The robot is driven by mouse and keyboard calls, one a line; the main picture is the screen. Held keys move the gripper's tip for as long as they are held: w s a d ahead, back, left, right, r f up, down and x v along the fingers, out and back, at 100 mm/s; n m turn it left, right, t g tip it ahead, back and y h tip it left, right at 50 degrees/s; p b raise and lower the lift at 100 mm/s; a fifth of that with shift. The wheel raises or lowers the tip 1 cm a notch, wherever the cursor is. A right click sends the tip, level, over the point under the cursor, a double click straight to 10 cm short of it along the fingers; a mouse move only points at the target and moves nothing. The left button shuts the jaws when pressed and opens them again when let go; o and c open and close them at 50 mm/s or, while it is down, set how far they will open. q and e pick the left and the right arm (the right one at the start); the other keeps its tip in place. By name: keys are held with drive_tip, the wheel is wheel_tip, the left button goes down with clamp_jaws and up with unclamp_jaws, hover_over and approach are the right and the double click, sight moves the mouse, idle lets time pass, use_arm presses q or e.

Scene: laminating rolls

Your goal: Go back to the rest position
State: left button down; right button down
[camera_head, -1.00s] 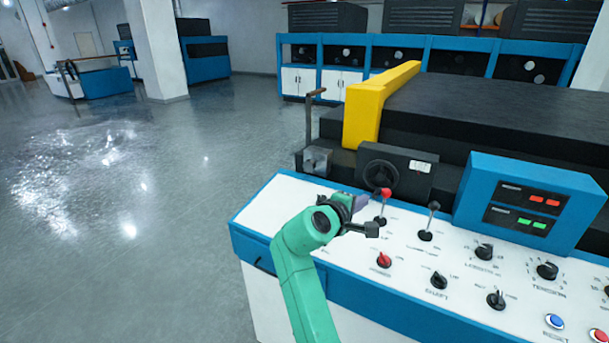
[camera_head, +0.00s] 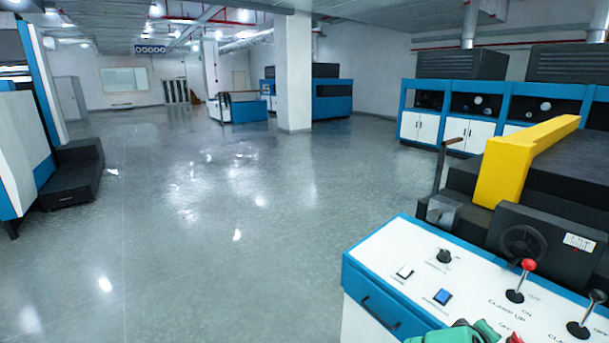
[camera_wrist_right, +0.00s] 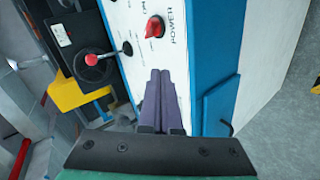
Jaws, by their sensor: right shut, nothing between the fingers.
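My right gripper (camera_wrist_right: 160,76) shows in the right wrist view with its two purple fingers together and nothing between them. Its fingers point at the white control panel, a little below the red POWER knob (camera_wrist_right: 154,27) in the picture. In the head view only a green part of my arm (camera_head: 478,332) shows at the bottom edge, in front of the panel. The gripper itself cannot be made out there. My left gripper is in neither view.
The white and blue control panel (camera_head: 400,262) stands at lower right, with a red-knobbed lever (camera_head: 522,282) and a black-knobbed lever (camera_head: 588,312). A yellow guard (camera_head: 515,160) is behind it. Open grey floor (camera_head: 200,240) lies left, with a blue and white machine (camera_head: 22,150) beyond.

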drive_tip(key=s+a+f+m+g+y, duration=0.25)
drive_tip(key=s+a+f+y, duration=0.75)
drive_tip(key=s+a+f, duration=0.5)
drive_tip(key=s+d+f+g, duration=0.1)
drive_tip(key=s+f, duration=0.1)
drive_tip(key=f, duration=0.9)
drive_tip(key=s+f+g, duration=0.1)
drive_tip(key=s+f, duration=0.1)
drive_tip(key=f, duration=0.9)
drive_tip(key=s+d+f, duration=0.3)
drive_tip(key=s+f, duration=1.1)
drive_tip(key=s, duration=0.2)
drive_tip(key=shift+f+n+g+h, duration=0.15)
drive_tip(key=shift+n+g+h, duration=0.15)
drive_tip(key=shift+n+g, duration=0.15)
drive_tip(key=shift+s, duration=0.1)
